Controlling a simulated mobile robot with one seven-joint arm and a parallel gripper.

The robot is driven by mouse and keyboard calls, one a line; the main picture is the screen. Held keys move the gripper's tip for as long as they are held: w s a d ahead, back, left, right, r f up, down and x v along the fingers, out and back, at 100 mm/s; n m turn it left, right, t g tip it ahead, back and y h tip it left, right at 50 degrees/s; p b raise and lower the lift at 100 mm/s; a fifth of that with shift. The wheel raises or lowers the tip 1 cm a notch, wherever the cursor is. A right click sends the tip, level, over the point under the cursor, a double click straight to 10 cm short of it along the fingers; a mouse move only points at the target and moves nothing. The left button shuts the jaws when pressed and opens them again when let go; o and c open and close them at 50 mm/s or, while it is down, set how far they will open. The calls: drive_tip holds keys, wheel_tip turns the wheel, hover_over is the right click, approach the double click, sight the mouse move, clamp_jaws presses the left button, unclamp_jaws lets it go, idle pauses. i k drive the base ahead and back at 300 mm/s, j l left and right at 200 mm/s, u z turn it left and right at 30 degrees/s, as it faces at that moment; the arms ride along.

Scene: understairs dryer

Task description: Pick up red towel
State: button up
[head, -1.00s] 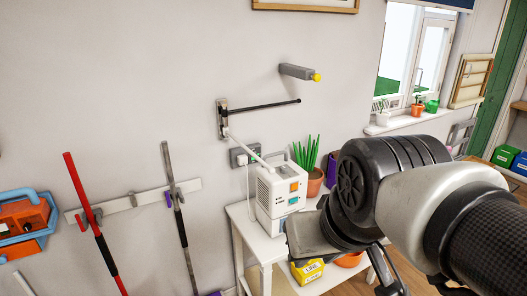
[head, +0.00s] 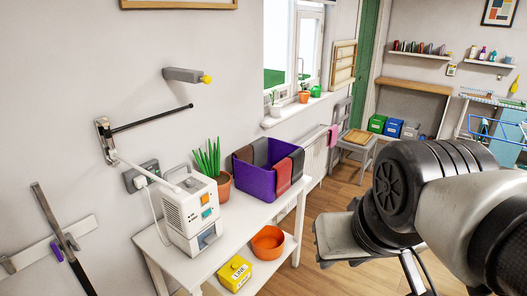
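A red towel (head: 283,178) hangs over the front rim of a purple bin (head: 256,184) on the white table. Dark grey cloths (head: 261,151) hang over the same bin's rim, one at the back and one beside the red towel. My arm reaches in from the right edge. My gripper (head: 408,274) is at the bottom right, partly cut off by the frame and hidden by my wrist, to the right of the bin and apart from it. I cannot see whether its fingers are open.
The white table (head: 226,237) also bears a white appliance (head: 189,212) and a potted plant (head: 219,186). An orange bowl (head: 267,243) and a yellow box (head: 235,274) are on its lower shelf. A wall bracket with a rod (head: 150,118) juts out above. Wooden floor (head: 345,195) lies open right of the table.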

sight(284, 168)
drive_tip(key=i+l+u, duration=0.15)
drive_tip(key=u, duration=0.25)
drive_tip(key=i+l+u, duration=0.15)
drive_tip(key=u, duration=0.25)
drive_tip(key=i+l+u, duration=0.15)
drive_tip(key=l, duration=0.2)
drive_tip(key=i+l+u, duration=0.1)
drive_tip(key=l, duration=0.25)
drive_tip(key=i+l+u, duration=0.15)
drive_tip(key=l, duration=0.25)
drive_tip(key=i+l, duration=0.15)
drive_tip(key=l, duration=0.2)
drive_tip(key=i+l, duration=0.15)
drive_tip(key=l, duration=0.2)
drive_tip(key=i+l, duration=0.15)
drive_tip(key=l, duration=0.2)
drive_tip(key=i+l, duration=0.15)
drive_tip(key=l, duration=0.2)
drive_tip(key=i+l+u, duration=0.1)
drive_tip(key=l, duration=0.25)
drive_tip(key=i+l, duration=0.2)
drive_tip(key=l, duration=0.15)
